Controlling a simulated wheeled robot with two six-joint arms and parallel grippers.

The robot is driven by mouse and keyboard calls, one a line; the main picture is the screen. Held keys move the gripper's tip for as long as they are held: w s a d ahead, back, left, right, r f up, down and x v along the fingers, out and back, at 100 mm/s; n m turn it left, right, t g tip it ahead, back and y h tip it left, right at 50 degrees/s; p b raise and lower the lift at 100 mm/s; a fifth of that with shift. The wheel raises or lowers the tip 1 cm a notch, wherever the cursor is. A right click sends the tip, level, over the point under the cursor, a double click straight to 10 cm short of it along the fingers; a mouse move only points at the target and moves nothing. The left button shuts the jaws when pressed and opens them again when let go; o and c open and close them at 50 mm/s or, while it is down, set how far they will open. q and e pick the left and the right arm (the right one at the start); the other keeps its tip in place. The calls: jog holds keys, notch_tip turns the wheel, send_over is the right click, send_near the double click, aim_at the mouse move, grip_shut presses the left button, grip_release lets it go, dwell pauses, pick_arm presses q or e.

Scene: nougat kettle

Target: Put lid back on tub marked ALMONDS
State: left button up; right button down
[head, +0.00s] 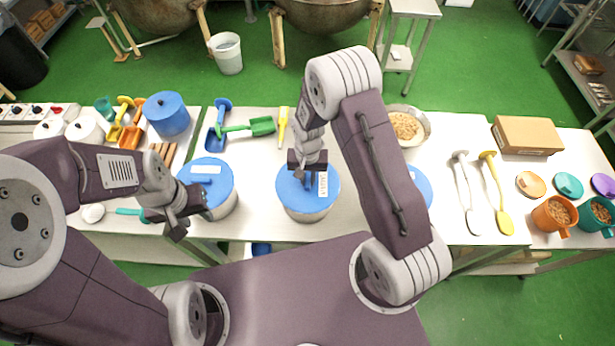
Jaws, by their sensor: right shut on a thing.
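Three white tubs with blue lids stand along the front of the table. The middle tub (309,216) has its blue lid (292,197) on or just over it; I cannot tell if it is seated. A white label on this lid is too small to read surely. My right gripper (303,178) is shut on the lid's top. The left tub (222,208) has a blue lid (215,173) on it. My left gripper (186,214) is open and empty at that tub's left side. The right tub's blue lid (422,186) is mostly hidden behind my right arm. I cannot tell which tub reads ALMONDS.
A metal bowl of nuts (407,126) stands behind the right tub. Scoops (250,128), a blue pot (166,114) and white pots (85,130) crowd the back left.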

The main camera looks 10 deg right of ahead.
jog(key=shift+w, duration=0.15)
jog(key=shift+f+b, duration=0.35)
jog(key=shift+f, duration=0.1)
dwell(0.8)
jog(key=c, duration=0.7)
grip_release()
jog(key=shift+r, duration=0.1)
jog(key=shift+r+p, duration=2.9)
jog(key=shift+r, duration=0.6)
jog(key=shift+f, duration=0.1)
